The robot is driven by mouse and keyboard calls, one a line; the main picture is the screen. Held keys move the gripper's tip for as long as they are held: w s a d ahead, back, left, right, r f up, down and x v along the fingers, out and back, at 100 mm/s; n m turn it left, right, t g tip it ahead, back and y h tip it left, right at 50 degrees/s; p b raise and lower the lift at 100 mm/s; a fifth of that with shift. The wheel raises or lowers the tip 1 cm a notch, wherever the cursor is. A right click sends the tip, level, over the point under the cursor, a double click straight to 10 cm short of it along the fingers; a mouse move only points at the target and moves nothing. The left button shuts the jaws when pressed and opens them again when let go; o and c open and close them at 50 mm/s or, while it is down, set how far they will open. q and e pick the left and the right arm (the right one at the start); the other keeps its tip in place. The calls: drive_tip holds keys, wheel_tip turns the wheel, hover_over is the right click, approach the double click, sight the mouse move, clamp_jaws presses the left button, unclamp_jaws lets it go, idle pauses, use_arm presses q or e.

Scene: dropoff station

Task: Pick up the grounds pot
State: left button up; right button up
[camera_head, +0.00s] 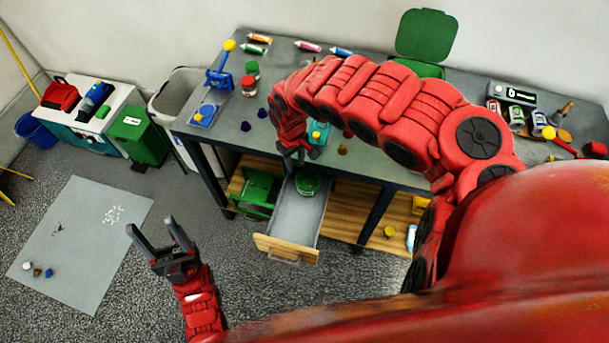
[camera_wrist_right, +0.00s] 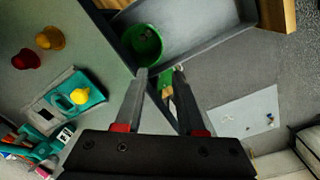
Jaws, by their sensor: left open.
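A round green pot, which looks like the grounds pot (camera_head: 308,184), sits in the open grey drawer (camera_head: 300,218) under the worktop. It also shows in the right wrist view (camera_wrist_right: 146,42), just beyond the fingertips. My right gripper (camera_head: 292,158) is above the back of the drawer, apart from the pot. In the wrist view its fingers (camera_wrist_right: 160,72) stand apart with nothing between them. My left gripper (camera_head: 154,231) is open and empty over the floor at the lower left, far from the drawer.
The worktop (camera_head: 225,122) carries a blue press (camera_head: 220,78), jars, markers and cans. A green stool-like object (camera_head: 260,188) stands on the lower shelf left of the drawer. A grey mat (camera_head: 85,235) with small bits lies on the floor. The floor before the drawer is clear.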

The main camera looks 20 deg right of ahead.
wheel_tip(320, 180, down, 6)
drive_tip(key=b, duration=0.4)
hover_over(299, 191)
wheel_tip(299, 191, down, 5)
drive_tip(key=shift+s+a+f+p, duration=0.1)
drive_tip(key=shift+a+p, duration=0.05)
drive_tip(key=shift+p, duration=0.2)
drive_tip(key=f+p, duration=0.1)
drive_tip(key=f, duration=0.3)
drive_tip(key=shift+w, duration=0.2)
drive_tip(key=shift+f, duration=0.55)
clamp_jaws()
idle(0.3)
